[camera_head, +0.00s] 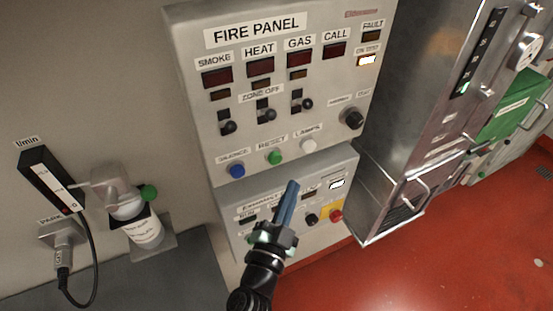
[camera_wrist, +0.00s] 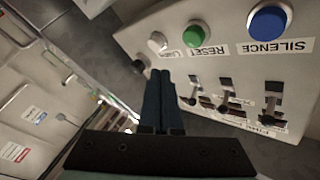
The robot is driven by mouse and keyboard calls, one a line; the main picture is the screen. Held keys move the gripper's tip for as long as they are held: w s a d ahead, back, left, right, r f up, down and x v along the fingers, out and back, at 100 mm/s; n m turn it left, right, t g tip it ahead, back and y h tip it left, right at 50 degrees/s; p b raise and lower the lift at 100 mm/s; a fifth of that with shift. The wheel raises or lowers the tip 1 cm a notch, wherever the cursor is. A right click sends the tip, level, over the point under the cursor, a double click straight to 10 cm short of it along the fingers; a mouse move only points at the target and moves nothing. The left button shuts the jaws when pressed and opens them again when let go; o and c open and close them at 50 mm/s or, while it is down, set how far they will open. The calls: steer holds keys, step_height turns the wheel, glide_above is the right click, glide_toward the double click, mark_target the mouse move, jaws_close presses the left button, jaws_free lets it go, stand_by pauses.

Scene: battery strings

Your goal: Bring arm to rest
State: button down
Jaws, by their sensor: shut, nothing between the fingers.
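My gripper (camera_head: 291,190) is raised in front of the lower edge of the fire panel (camera_head: 195,60) in the head view, with its fingers pointing up. The fingers are shut together with nothing between them. In the wrist view my gripper (camera_wrist: 160,75) also shows shut, with the fire panel (camera_wrist: 215,65) beyond it, upside down. The gap between fingertips and panel is hard to tell.
Below the fire panel is a smaller panel (camera_head: 335,165) with a red knob (camera_head: 335,215), partly hidden by my gripper. A metal cabinet (camera_head: 425,100) stands to the right. A flowmeter (camera_head: 47,182) and a bottle (camera_head: 145,232) hang on the left wall. Red floor (camera_head: 400,270) is clear at lower right.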

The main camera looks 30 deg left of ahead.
stand_by(0.3)
step_height(320, 180, up, 30)
steer(key=w+d+n+t+y+b, duration=0.2)
steer(key=d+n+t+y+b, duration=0.1)
steer(key=n+t+y+b, duration=0.25)
steer(key=s+d+r+t+h+b, duration=0.2)
steer(key=s+d+r+h, duration=0.6)
steer(key=s+d+r, duration=0.4)
step_height(320, 180, up, 4)
steer(key=shift+s+d+f, duration=0.15)
steer(key=shift+s+d, duration=0.05)
steer(key=shift+n+t, duration=0.25)
